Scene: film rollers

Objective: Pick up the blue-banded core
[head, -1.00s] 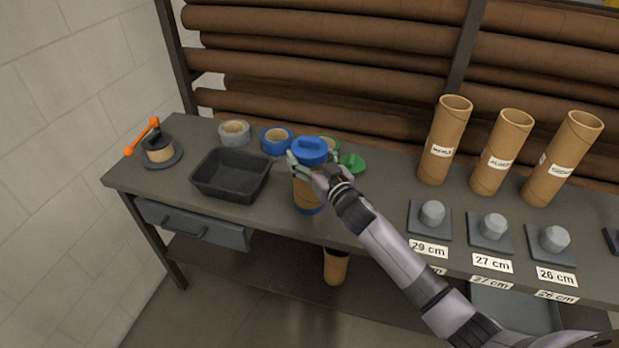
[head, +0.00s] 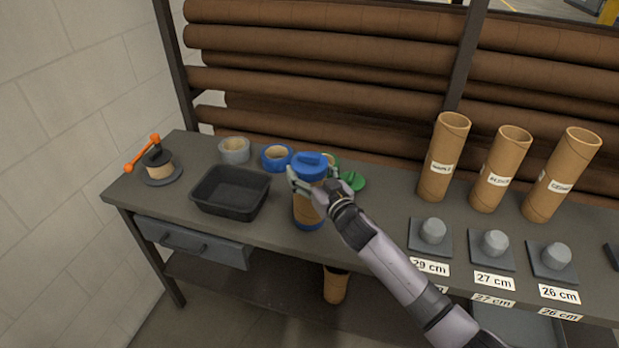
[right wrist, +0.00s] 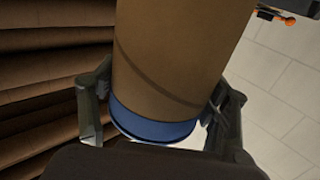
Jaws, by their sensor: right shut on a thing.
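The blue-banded core (head: 306,207) is a brown cardboard tube with a blue cap on top and a blue band at its foot. It stands upright at the bench's front edge, left of centre; I cannot tell whether its foot touches the bench top. My right gripper (head: 309,187) is shut around its upper part, just below the cap. In the right wrist view the core (right wrist: 175,55) fills the middle, with a blue ring at the near end and a finger on each side. My left gripper is not in view.
A black tray (head: 231,208) lies left of the core. Blue tape (head: 276,166), grey tape (head: 234,158) and a green lid (head: 351,181) lie behind. Labelled tubes (head: 443,160) and grey-knobbed stands (head: 431,250) stand to the right. A dispenser with an orange handle (head: 142,158) is far left.

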